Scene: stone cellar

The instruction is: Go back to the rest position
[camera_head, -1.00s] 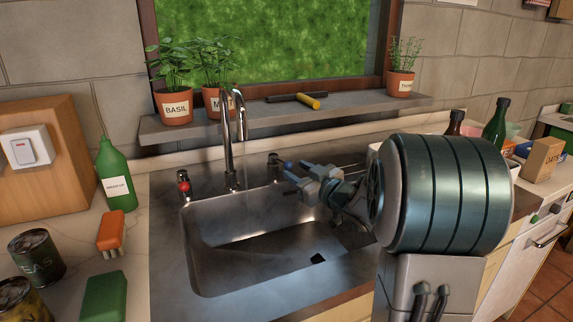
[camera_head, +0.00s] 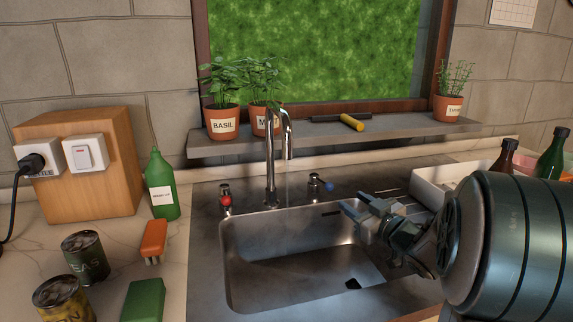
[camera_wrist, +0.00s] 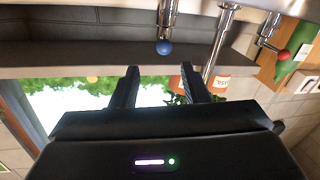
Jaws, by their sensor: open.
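My gripper (camera_head: 362,212) is over the right part of the metal sink (camera_head: 237,262) in the head view. Its two dark fingers (camera_wrist: 157,90) are apart with nothing between them in the wrist view. The tap with the blue knob (camera_head: 328,186) stands just beyond and left of the fingertips; the knob also shows in the wrist view (camera_wrist: 164,47), apart from the fingers. The tap with the red knob (camera_head: 225,200) is at the sink's left back corner. The tall curved faucet (camera_head: 270,160) rises between them. My arm hides the sink's right side.
A window shelf (camera_head: 350,139) behind the sink holds potted herbs and a yellow-ended tool (camera_head: 351,122). At left stand a green bottle (camera_head: 162,185), an orange brush (camera_head: 153,240), a green sponge (camera_head: 143,300) and cans (camera_head: 85,256). Dark bottles (camera_head: 551,153) stand at right.

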